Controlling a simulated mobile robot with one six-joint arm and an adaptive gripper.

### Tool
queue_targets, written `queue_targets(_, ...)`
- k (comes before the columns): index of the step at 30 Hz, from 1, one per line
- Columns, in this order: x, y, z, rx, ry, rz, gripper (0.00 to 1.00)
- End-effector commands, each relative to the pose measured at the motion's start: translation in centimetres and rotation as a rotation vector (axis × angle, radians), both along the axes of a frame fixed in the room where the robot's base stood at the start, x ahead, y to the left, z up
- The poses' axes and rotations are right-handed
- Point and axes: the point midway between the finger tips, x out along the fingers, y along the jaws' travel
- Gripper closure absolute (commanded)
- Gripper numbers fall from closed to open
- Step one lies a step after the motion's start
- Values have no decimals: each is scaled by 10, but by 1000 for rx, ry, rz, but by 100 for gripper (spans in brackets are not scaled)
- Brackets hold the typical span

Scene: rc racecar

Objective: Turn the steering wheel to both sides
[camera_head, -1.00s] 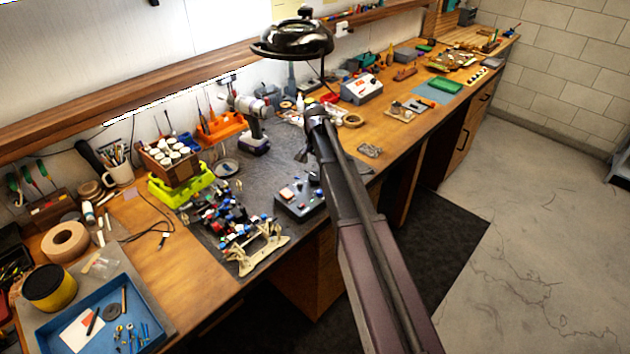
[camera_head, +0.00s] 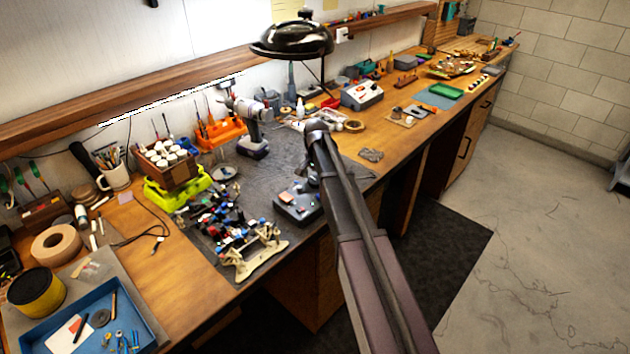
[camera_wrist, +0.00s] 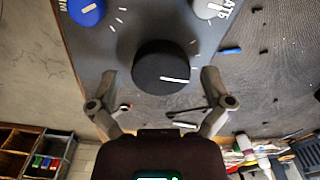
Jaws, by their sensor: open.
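A grey control box (camera_head: 292,212) sits on the dark mat near the bench's front edge. In the wrist view its panel (camera_wrist: 108,45) carries a large round black knob (camera_wrist: 160,62) with a white line, the only wheel-like part I can make out. My gripper (camera_wrist: 160,74) is open, one finger on each side of this knob, with a visible gap at both sides. I cannot tell whether the fingertips reach down to its height. A blue knob (camera_wrist: 87,12) and a grey-white knob (camera_wrist: 212,8) sit farther up the panel. In the head view my arm partly hides the box.
A cream frame with coloured parts (camera_head: 255,255) lies left of the box. A blue tray (camera_head: 60,320), a green-yellow crate (camera_head: 175,197) and a drill (camera_head: 250,130) stand on the bench. A black lamp (camera_head: 290,40) hangs above. Bare mat (camera_head: 265,180) lies behind the box.

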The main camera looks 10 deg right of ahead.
Motion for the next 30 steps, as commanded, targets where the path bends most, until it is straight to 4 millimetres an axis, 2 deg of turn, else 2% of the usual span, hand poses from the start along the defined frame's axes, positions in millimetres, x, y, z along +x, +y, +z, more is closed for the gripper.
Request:
queue_targets(3,0,0,0,0,0,0,0)
queue_targets(4,0,0,0,0,0,0,6)
queue_targets(11,0,0,0,0,0,0,74)
queue_targets(14,0,5,0,-1,1,3,76)
queue_targets(22,-1,0,0,1,1,21,76)
queue_targets(30,-1,0,0,0,1,131,76)
